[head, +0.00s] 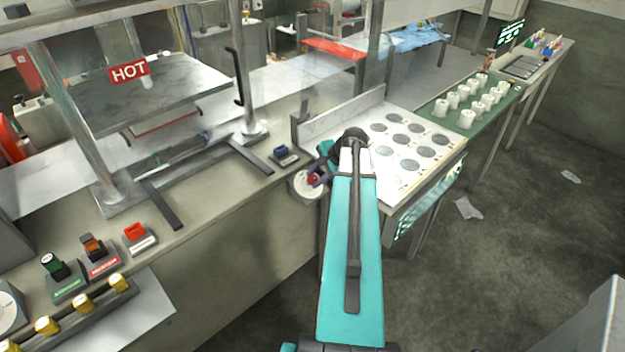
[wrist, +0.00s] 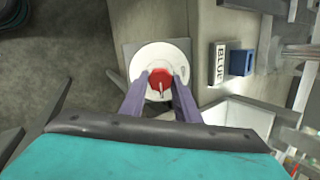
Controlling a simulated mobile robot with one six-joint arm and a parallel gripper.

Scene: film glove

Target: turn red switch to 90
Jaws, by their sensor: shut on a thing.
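The red switch (wrist: 160,84) is a round red knob with a pale pointer on a white dial (wrist: 148,60). In the wrist view it sits between the two purple fingers of my gripper (wrist: 160,82), which are shut on it. The pointer lies roughly along the fingers; the dial's markings are too small to read. In the head view the red knob (head: 313,181) and white dial (head: 303,187) show at the bench's front edge, partly hidden by my gripper (head: 318,176) and arm.
A white tray table with grey discs (head: 419,150) lies to the right. A HOT press (head: 150,90) stands at left.

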